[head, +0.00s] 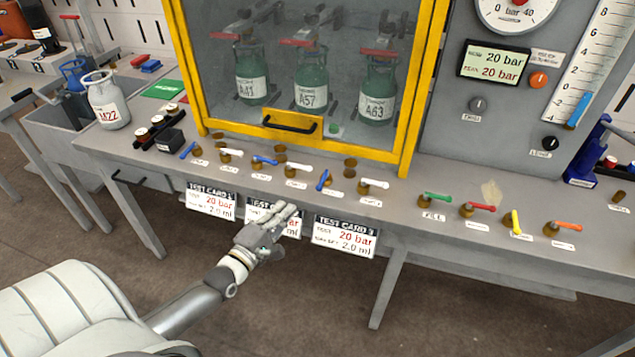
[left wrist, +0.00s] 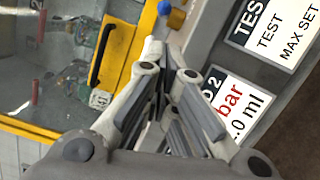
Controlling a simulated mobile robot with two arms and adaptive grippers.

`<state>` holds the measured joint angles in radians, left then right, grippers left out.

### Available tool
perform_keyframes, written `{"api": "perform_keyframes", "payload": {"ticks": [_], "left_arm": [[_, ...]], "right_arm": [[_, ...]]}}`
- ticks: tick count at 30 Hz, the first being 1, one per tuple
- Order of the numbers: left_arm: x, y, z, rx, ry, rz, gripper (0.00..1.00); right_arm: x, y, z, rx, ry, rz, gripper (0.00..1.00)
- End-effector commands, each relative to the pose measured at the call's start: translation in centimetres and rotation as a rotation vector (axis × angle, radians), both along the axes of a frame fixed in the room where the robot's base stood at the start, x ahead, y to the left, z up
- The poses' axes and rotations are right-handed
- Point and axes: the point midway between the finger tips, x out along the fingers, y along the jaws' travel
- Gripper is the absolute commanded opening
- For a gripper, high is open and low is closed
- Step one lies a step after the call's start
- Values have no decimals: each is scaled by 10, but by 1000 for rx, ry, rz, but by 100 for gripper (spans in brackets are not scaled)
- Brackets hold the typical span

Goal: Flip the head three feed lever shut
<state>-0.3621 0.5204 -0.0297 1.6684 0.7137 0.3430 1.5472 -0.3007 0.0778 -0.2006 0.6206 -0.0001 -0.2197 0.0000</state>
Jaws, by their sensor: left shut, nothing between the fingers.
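Three blue-handled levers and three white-handled levers alternate along the front of the bench (head: 420,172). The rightmost blue lever (head: 323,180) points roughly toward the front edge; the middle blue lever (head: 264,161) points sideways. The labels are too small to read, so I cannot confirm which is the head three feed. My left gripper (head: 290,210) is shut and empty, in front of test card 2 (head: 262,205), below and left of the rightmost blue lever. In the left wrist view the shut fingers (left wrist: 160,48) point toward a blue lever end (left wrist: 164,8), apart from it.
A yellow-framed cabinet (head: 286,137) with several green cylinders stands behind the levers. To the right are green (head: 437,197), red (head: 482,208), yellow (head: 516,222) and orange (head: 567,226) levers. Test card 3 (head: 345,235) hangs on the front edge. A grey cylinder (head: 107,100) stands at left.

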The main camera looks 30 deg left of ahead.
Motion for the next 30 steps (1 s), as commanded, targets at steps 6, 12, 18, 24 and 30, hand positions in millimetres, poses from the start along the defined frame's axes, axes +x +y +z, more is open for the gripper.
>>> {"api": "perform_keyframes", "payload": {"ticks": [6, 12, 18, 24, 30], "left_arm": [[0, 0, 2, -7, -5, 0, 0], [2, 0, 2, -6, -4, 0, 0], [21, 0, 4, -5, -7, 0, 0], [53, 0, 6, -4, -7, -1, 0], [80, 0, 6, -4, -5, 0, 0]], "right_arm": [[0, 0, 0, 0, 0, 0, 40], [0, -1, 0, -1, 1, 0, 40], [0, -2, 1, -2, 1, 0, 40], [0, -3, 2, -3, 0, 1, 40], [0, -3, 2, -4, 0, 0, 40]]}}
